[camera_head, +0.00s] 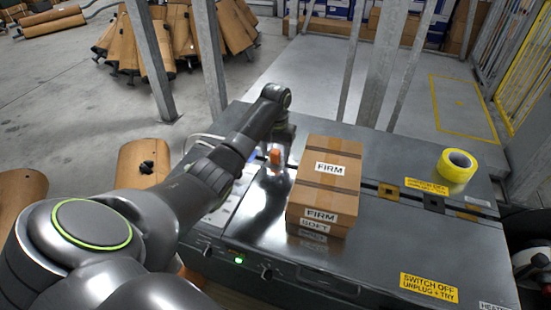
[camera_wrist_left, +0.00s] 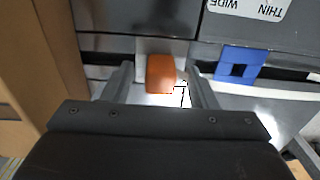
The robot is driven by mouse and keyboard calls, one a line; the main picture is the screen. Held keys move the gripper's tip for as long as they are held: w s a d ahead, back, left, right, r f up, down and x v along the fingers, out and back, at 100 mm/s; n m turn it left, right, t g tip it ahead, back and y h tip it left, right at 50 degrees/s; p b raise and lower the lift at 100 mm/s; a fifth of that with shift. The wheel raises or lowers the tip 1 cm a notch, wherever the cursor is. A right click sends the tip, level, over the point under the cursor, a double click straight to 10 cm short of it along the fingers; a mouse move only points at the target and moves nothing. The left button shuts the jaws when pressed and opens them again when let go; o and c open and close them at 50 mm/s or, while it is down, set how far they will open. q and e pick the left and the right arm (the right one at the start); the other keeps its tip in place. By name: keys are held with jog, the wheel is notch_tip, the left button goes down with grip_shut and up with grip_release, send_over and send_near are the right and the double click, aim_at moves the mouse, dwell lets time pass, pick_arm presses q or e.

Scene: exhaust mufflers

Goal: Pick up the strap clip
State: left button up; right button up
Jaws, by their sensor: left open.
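A small orange piece, which looks like the strap clip (camera_wrist_left: 161,73), lies between the two open fingers of my left gripper (camera_wrist_left: 158,76) in the left wrist view. There is a gap on both sides of it, and the gripper is empty. In the head view the orange piece (camera_head: 275,156) shows on the metal bench, left of the cardboard box, just below the end of my left arm. My left fingers are hard to make out there. My right gripper is in neither view.
A cardboard box (camera_head: 326,187) marked FIRM stands close to the right on the metal bench (camera_head: 400,245). A yellow tape roll (camera_head: 456,165) is at the right. A blue piece (camera_wrist_left: 240,64) sits right of the gripper. Mufflers (camera_head: 143,165) lie left of the bench.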

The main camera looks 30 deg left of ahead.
pick_arm(q)
jog(key=shift+f, duration=0.5)
jog(key=c, duration=1)
